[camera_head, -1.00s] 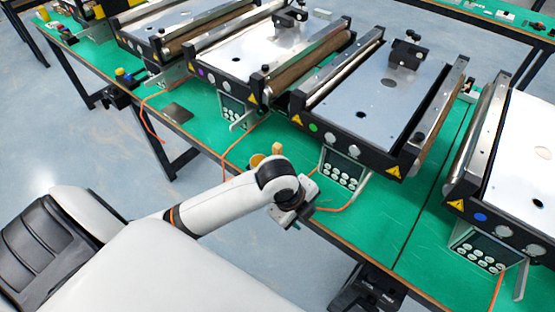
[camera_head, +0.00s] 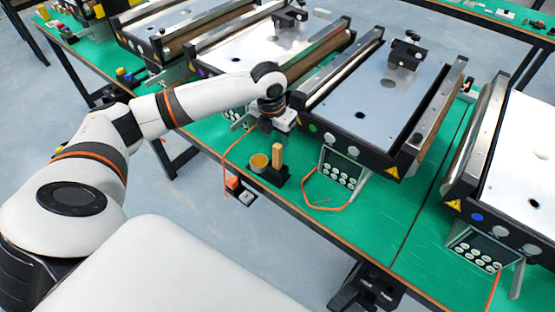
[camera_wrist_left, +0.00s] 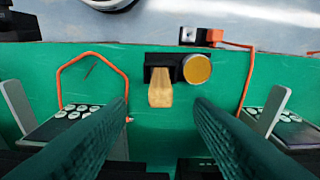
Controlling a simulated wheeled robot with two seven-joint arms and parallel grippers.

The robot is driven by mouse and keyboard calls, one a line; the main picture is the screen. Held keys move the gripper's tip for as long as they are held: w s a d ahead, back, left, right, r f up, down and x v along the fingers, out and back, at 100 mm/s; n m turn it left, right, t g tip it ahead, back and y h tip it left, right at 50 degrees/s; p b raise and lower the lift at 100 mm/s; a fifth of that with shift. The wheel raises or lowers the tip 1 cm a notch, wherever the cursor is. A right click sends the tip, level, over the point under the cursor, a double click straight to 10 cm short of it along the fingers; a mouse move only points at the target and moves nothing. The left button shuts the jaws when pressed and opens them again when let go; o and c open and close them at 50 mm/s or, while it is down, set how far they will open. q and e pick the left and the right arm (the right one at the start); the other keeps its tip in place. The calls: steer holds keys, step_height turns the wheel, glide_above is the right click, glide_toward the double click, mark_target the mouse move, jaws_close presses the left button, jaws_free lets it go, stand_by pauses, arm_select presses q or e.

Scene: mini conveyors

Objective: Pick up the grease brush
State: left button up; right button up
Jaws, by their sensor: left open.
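The grease brush (camera_head: 277,154) shows as an upright wooden handle in a black holder (camera_head: 274,176) near the table's front edge; its bristles are hidden. A round tin of yellow-brown grease (camera_head: 259,161) is beside it. In the left wrist view the brush handle (camera_wrist_left: 160,92) points toward me, centred ahead of the gap between the fingers, with the grease tin (camera_wrist_left: 197,69) to its right. My left gripper (camera_wrist_left: 160,103) is open and empty, with green fingers either side of that gap. In the head view it is above and behind the brush. My right gripper is not in view.
Several mini conveyors (camera_head: 385,90) stand along the green table (camera_head: 240,185). A control keypad (camera_head: 341,170) and a loose orange cable (camera_head: 325,206) are right of the brush. A red-and-white device (camera_head: 240,191) hangs at the table edge.

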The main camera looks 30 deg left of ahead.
mark_target(277, 146)
arm_select(q)
steer(key=shift+w+f, duration=0.15)
steer(key=shift+f, duration=0.75)
steer(key=shift+f+p, duration=0.55)
steer(key=shift+f, duration=0.1)
steer(key=f, duration=0.2)
steer(key=f+p, duration=0.1)
steer(key=f, duration=0.1)
steer(key=shift+w+f, duration=0.1)
steer(key=shift+w, duration=0.2)
jaws_close()
